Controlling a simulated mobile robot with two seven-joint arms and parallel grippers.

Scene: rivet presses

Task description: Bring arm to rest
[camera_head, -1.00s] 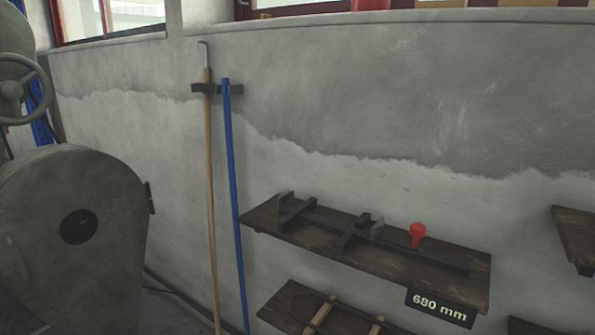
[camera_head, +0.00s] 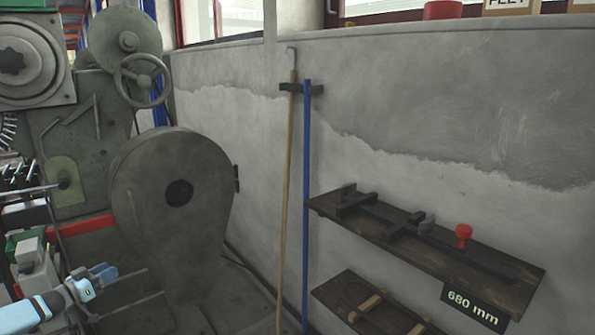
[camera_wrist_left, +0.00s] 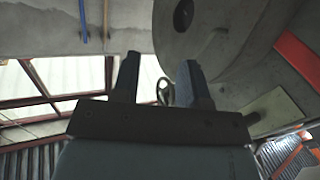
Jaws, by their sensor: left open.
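My left gripper (camera_head: 97,277) shows at the lower left of the head view, with light blue parts, in front of the grey-green press. In the left wrist view its two dark fingers (camera_wrist_left: 158,80) stand apart with nothing between them, so it is open and empty. The rounded grey housing (camera_wrist_left: 215,35) of the press is beyond the fingers there. My right gripper is in neither view.
The grey-green rivet press (camera_head: 170,205) with a handwheel (camera_head: 143,80) fills the left. A wooden pole (camera_head: 286,200) and a blue pole (camera_head: 306,200) lean on the wall. A wall shelf (camera_head: 480,265) holds a dark clamp-like tool with a red knob (camera_head: 463,235).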

